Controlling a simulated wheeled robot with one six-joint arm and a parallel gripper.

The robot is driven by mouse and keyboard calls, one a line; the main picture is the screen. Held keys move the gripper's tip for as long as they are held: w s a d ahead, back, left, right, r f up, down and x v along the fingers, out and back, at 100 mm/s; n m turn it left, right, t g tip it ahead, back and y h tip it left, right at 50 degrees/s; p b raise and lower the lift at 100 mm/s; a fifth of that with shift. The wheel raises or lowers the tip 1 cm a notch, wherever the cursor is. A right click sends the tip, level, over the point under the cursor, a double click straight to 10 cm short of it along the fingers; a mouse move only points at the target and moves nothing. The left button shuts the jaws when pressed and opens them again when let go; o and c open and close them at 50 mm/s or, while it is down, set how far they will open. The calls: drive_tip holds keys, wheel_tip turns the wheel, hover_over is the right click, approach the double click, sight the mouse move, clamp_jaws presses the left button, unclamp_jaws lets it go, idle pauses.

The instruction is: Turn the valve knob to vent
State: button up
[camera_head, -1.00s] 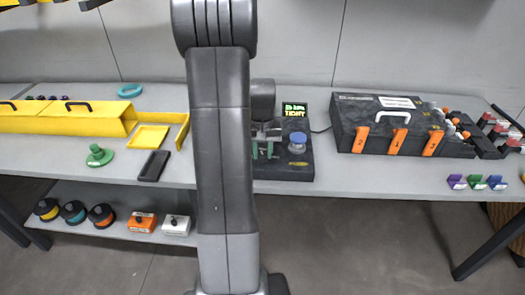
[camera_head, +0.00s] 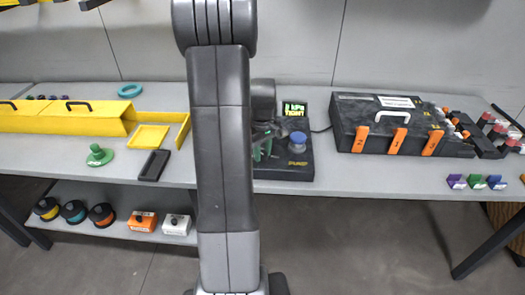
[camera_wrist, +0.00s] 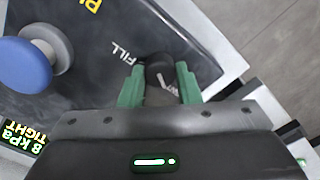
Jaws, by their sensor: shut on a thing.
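The dark valve knob (camera_wrist: 160,72) sits between the two green fingers of my gripper (camera_wrist: 159,84) in the wrist view. My gripper is shut on it, with a finger on each side. The word FILL is printed on the black panel (camera_wrist: 95,80) left of the knob; another marking by the knob is mostly covered. In the head view my gripper (camera_head: 262,149) is tilted over the black unit (camera_head: 285,175), partly behind my arm, and the knob is hidden. The lit display (camera_head: 294,109) reads about 8 kPa TIGHT; it also shows in the wrist view (camera_wrist: 25,130).
A blue round knob (camera_head: 298,138) stands on the same unit, right of my gripper. A black case (camera_head: 365,115) with orange latches is further right. A yellow box (camera_head: 80,121), yellow tray (camera_head: 149,137) and black tray (camera_head: 154,166) lie to the left.

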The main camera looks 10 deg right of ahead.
sight(263, 154)
idle(0.4)
drive_tip(key=o, duration=1)
drive_tip(key=shift+r, duration=0.1)
wheel_tip(263, 154, up, 14)
drive_tip(key=shift+f+p, duration=0.15)
drive_tip(key=shift+p, duration=0.15)
drive_tip(key=shift+f, duration=0.15)
wheel_tip(263, 154, down, 14)
drive_tip(key=shift+r+b, duration=0.2)
drive_tip(key=shift+b, duration=0.1)
drive_tip(key=shift+r, duration=0.1)
